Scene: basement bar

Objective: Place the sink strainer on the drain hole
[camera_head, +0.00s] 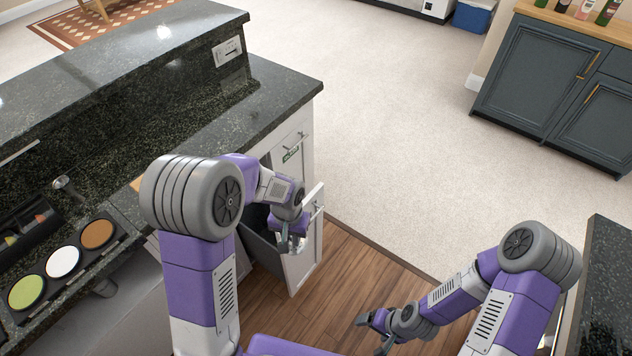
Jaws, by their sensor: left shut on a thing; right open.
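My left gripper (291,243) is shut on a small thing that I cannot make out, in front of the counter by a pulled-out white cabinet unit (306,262). I cannot make out the sink strainer or a drain hole. My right gripper (373,333) is open and empty, low over the wooden floor at the lower middle.
The dark granite counter (215,138) has a raised back ledge. A black tray (43,250) with green, white and brown discs lies at the left, near a metal fitting (62,184). Another dark counter (608,290) stands at right. Wooden floor (345,275) lies open between.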

